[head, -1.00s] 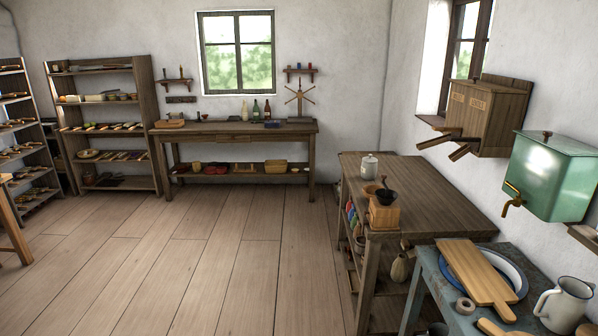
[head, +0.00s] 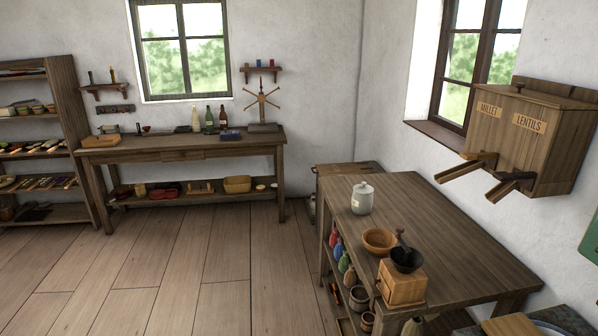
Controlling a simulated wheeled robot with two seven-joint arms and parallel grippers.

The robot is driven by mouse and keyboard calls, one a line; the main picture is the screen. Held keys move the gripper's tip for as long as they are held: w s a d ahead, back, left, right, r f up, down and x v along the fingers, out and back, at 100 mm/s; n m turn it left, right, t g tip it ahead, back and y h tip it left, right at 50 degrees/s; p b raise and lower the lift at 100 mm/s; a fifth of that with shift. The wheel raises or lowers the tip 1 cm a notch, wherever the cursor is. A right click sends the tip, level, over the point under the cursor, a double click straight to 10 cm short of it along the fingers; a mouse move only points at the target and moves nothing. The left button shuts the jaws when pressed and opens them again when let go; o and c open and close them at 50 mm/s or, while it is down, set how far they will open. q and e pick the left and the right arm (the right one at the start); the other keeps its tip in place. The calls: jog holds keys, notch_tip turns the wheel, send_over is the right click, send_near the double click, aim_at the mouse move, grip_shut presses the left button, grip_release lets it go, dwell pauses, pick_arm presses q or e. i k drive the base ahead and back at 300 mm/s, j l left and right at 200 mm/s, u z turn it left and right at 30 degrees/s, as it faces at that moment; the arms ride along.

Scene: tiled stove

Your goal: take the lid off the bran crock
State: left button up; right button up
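A small white lidded crock (head: 362,199) stands upright on the dark wooden table (head: 440,222), near its left edge. Its pale lid (head: 363,186) sits on top. Any label on it is too small to read, so I cannot tell whether it is the bran crock. Neither of my grippers shows in the head view.
On the same table stand a wooden bowl (head: 380,240) and a coffee grinder (head: 402,283), nearer than the crock. A wooden dispenser (head: 528,135) marked millet and lentils hangs on the right wall. A workbench (head: 185,147) stands under the back window. Left floor is clear.

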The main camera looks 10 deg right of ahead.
aim_at(363, 189)
jog(key=i+j+z, duration=0.1)
jog(key=i+z, duration=0.3)
jog(key=i, duration=0.15)
jog(key=i+j+z, duration=0.35)
jog(key=i, duration=0.15)
jog(key=i+j+z, duration=0.4)
jog(key=i+l, duration=0.1)
